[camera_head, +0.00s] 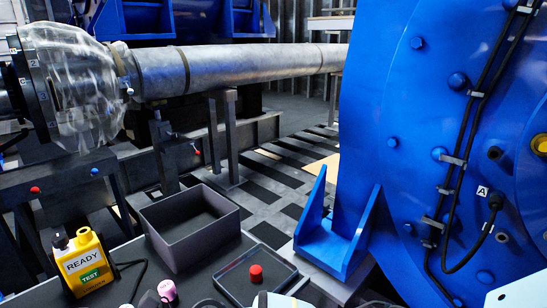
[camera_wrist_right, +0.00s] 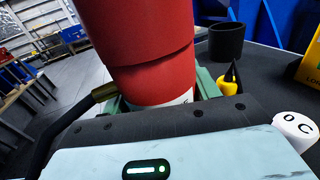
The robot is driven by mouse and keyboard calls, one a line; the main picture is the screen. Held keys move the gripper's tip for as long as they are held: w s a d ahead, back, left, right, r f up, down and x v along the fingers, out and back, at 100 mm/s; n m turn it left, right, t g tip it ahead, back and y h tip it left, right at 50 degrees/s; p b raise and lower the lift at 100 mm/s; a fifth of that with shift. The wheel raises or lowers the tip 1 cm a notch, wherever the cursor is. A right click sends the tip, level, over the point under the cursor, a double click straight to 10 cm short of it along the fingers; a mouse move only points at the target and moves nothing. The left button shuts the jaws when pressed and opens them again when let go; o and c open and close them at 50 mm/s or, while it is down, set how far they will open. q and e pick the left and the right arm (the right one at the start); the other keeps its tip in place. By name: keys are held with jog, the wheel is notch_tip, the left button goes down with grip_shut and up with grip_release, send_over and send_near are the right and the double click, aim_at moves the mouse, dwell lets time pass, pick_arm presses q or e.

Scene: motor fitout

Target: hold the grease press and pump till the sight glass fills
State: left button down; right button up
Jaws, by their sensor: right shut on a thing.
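The grease press (camera_wrist_right: 140,50) is a red cylinder, seen large and close in the right wrist view. A brass fitting (camera_wrist_right: 104,92) with a black hose (camera_wrist_right: 62,125) joins its lower left side. My right gripper (camera_wrist_right: 160,98) is shut around its lower part, with green finger pads on both sides. The press's top is cut off by the frame. My left gripper is not in view. I cannot make out a sight glass for certain; a yellow round fitting (camera_head: 539,144) sits on the blue motor housing (camera_head: 400,110) in the head view.
A grey bin (camera_head: 213,254) and a flat tray (camera_head: 232,291) with a red-capped item (camera_head: 256,273) are on the dark bench. A yellow tester (camera_head: 86,262) reading READY stands left. A yellow bottle with a black nozzle (camera_wrist_right: 230,86) and black cup (camera_wrist_right: 226,41) stand beside the press.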

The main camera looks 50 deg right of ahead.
jog(key=o, duration=1.4)
jog(key=shift+d, duration=0.1)
jog(key=v, duration=1.1)
jog(key=shift+s+d, duration=0.15)
jog(key=shift+d, duration=0.25)
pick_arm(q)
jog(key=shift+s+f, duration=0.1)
